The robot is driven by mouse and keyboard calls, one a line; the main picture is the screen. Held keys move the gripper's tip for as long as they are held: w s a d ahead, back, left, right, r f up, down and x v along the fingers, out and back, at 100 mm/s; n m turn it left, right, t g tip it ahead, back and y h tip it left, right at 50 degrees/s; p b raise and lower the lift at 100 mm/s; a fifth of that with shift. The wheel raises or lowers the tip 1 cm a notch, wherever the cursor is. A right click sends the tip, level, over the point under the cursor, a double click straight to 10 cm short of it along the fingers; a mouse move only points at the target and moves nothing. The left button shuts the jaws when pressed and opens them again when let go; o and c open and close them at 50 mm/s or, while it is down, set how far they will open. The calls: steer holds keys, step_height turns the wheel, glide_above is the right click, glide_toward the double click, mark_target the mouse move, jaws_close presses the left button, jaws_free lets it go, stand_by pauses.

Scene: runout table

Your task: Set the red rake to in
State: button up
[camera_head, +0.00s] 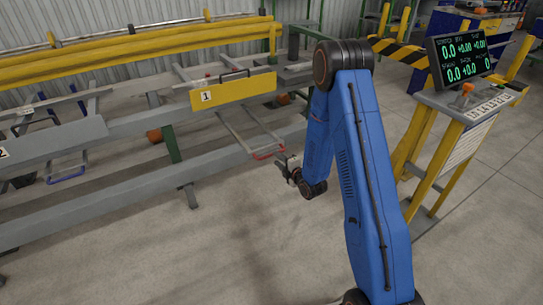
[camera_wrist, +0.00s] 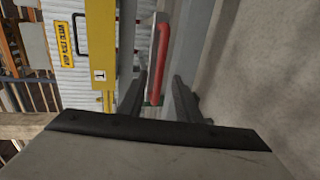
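The red rake's handle (camera_head: 268,155) is a red bar at the front end of two grey rails that stick out beneath the yellow panel marked 1 (camera_head: 232,92). My gripper (camera_head: 289,166) is just right of the red bar in the head view, very near its right end. In the wrist view my gripper (camera_wrist: 162,85) has its two dark fingers apart, one on each side of the red bar (camera_wrist: 160,55) as seen. I cannot tell whether the bar lies at fingertip depth or beyond. No contact is visible.
A blue handle (camera_head: 66,178) on similar rails sticks out at left, below a grey panel marked 2 (camera_head: 50,142). A control stand with a lit display (camera_head: 462,55) stands at right. The floor in front of the table is clear.

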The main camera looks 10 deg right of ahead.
mark_target(271, 155)
steer(key=shift+x, duration=3.2)
steer(key=shift+r, duration=0.1)
steer(key=shift+c, duration=0.3)
jaws_close()
